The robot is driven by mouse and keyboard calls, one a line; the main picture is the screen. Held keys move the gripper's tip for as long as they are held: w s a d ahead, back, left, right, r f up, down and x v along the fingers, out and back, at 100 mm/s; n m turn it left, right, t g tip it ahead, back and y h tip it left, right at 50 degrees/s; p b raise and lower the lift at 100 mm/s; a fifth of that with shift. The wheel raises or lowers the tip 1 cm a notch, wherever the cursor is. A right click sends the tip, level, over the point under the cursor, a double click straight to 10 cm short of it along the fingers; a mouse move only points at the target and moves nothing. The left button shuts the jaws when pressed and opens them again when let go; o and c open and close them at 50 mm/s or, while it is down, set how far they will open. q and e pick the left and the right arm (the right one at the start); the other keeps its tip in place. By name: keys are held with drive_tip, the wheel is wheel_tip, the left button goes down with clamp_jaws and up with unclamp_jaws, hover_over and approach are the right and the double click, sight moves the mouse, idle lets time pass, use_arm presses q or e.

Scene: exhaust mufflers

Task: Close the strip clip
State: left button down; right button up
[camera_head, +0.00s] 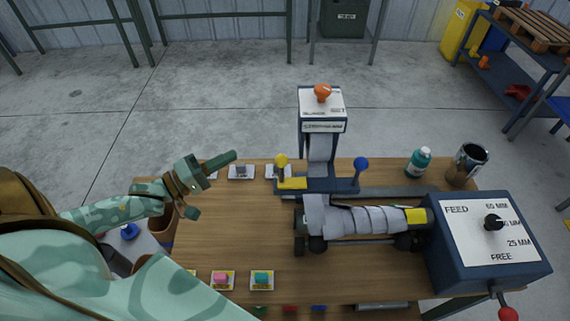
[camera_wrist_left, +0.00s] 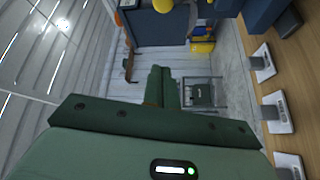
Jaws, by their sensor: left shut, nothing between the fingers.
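A dark blue fixture (camera_head: 325,186) stands on the table in front of a column, with a grey-white strip (camera_head: 319,148) hanging down the column to it. A yellow-knobbed lever (camera_head: 281,161) with a yellow bar is at its left end and a blue-knobbed lever (camera_head: 361,164) at its right; these look like the clip parts, but I cannot tell whether the clip is open. My left gripper (camera_head: 232,155) is shut and empty, left of the yellow knob and apart from it. In the left wrist view the shut fingers (camera_wrist_left: 160,72) point toward the yellow knob (camera_wrist_left: 163,5).
A wrapped muffler (camera_head: 365,220) lies on rollers in front of the fixture, beside a blue feed box (camera_head: 490,240). Small sample trays (camera_head: 241,172) line the back edge, others (camera_head: 262,280) the front. A teal bottle (camera_head: 418,162) and metal can (camera_head: 468,163) stand back right. The table's left middle is clear.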

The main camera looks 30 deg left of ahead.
use_arm(q)
drive_tip(key=w+d+n+b, duration=0.2)
drive_tip(key=w+d, duration=0.4)
drive_tip(key=w, duration=0.3)
drive_tip(key=s+d, duration=0.2)
drive_tip(key=shift+s+r+g, duration=0.15)
drive_tip(key=shift+s+g, duration=0.15)
drive_tip(key=shift+s, duration=0.1)
use_arm(e)
drive_tip(key=shift+s+d+f, duration=0.1)
drive_tip(key=shift+s+f, duration=0.15)
drive_tip(key=shift+f, duration=0.2)
drive_tip(key=shift+s+d+f, duration=0.1)
drive_tip(key=shift+s+f, duration=0.15)
drive_tip(key=shift+f, duration=0.2)
use_arm(q)
drive_tip(key=s+d+p, duration=0.1)
drive_tip(key=p, duration=0.1)
drive_tip(key=shift+s+p, duration=0.1)
drive_tip(key=shift+p, duration=0.3)
use_arm(e)
drive_tip(key=shift+w+r, duration=0.2)
drive_tip(key=shift+r, duration=0.4)
drive_tip(key=shift+w+r, duration=0.15)
drive_tip(key=shift+r, duration=0.45)
